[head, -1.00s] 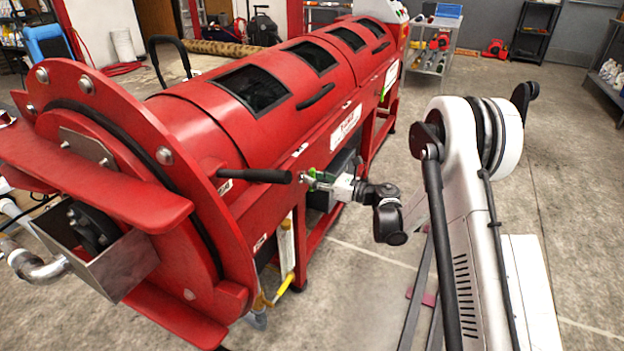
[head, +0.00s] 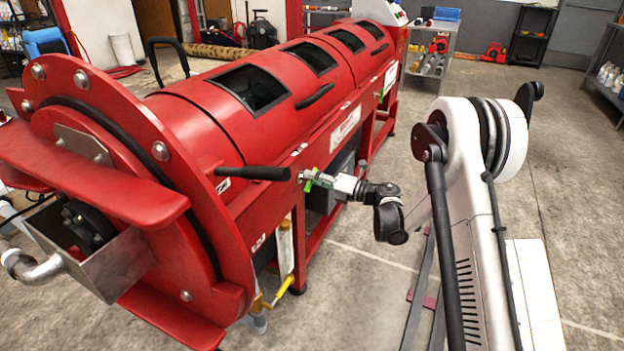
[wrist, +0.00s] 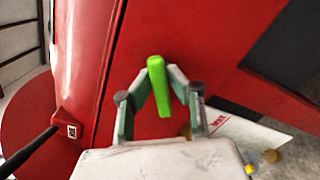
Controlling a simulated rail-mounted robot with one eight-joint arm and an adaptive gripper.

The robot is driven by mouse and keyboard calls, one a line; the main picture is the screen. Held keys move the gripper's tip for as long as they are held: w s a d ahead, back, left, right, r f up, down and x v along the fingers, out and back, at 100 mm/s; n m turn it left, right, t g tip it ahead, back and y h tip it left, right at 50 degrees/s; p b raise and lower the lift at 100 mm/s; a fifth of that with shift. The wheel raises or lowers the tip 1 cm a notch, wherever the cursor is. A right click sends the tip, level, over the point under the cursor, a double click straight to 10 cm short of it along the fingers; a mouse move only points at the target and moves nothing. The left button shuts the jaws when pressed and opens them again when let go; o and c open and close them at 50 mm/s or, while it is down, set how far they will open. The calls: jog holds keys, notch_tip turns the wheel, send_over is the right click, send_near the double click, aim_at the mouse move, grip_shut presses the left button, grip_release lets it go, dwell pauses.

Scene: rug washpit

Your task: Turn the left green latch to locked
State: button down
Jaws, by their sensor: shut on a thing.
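The left green latch (wrist: 159,84) is a bright green bar on the red side of the long drum machine. In the wrist view it stands between the fingertips of my gripper (wrist: 160,80), nearly upright in the picture with a slight tilt. The fingers are shut on it from both sides. In the head view my gripper (head: 312,178) reaches the machine's side just right of the black handle, and a green bit of the latch (head: 308,186) shows at the fingertips. The latch's pivot is hidden.
The black handle (head: 253,173) sticks out close to my gripper; it also shows in the wrist view (wrist: 28,154). A yellow-ended pipe (head: 274,300) hangs below. The red drum machine (head: 190,125) fills the left. Concrete floor (head: 350,290) is free in front.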

jog(key=m, duration=0.6)
jog(key=shift+f+m, duration=0.25)
jog(key=shift+m, duration=0.05)
dwell(0.5)
jog(key=c, duration=1.7)
grip_release()
jog(key=shift+d, duration=0.1)
jog(key=v, duration=1.1)
jog(key=shift+s+d, duration=0.15)
jog(key=shift+d, duration=0.25)
jog(key=shift+r, duration=0.1)
